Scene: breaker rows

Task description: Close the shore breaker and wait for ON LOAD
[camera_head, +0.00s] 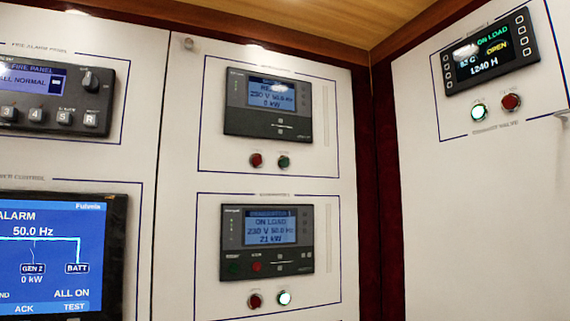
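No breaker labelled as shore can be made out. A grey controller (267,238) at lower centre reads ON LOAD, 230 V, 50.0 and 21 kW; its heading is blurred. Below it are a dark red button (255,301) and a brightly lit whitish one (284,298). A controller above it (267,106) reads 230 V, 50.0 Hz and 0 kW; its status word is only partly legible. Its red button (256,160) and green button (284,162) look unlit. Neither gripper shows.
A blue power screen (55,250) at lower left shows GEN 2 at 0 kW, BATT and ALL ON. A fire panel (50,90) is above it. A black display (489,52) at upper right reads ON LOAD, OPEN and 1240 H. Its left button (478,112) is lit.

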